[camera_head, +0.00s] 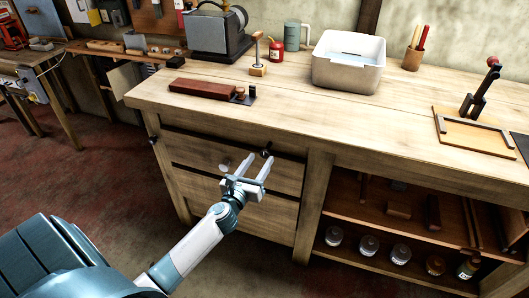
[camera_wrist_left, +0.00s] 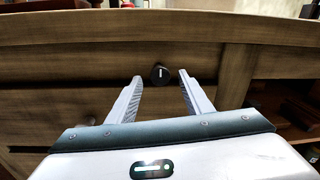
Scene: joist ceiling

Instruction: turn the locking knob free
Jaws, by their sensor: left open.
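The locking knob (camera_head: 267,152) is a small dark round knob on the front of the workbench, by the upper drawer. In the left wrist view the knob (camera_wrist_left: 160,73) shows a pale line on its face, standing about upright. My left gripper (camera_head: 262,158) is open and reaches toward the drawer front, just short of the knob. In the left wrist view the knob appears between the two fingertips (camera_wrist_left: 161,77), with a gap on each side. No contact shows. My right gripper is not in view.
The bench top (camera_head: 330,115) overhangs above. Open shelves (camera_head: 395,237) with jars stand to the right. Red-brown floor lies free at left.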

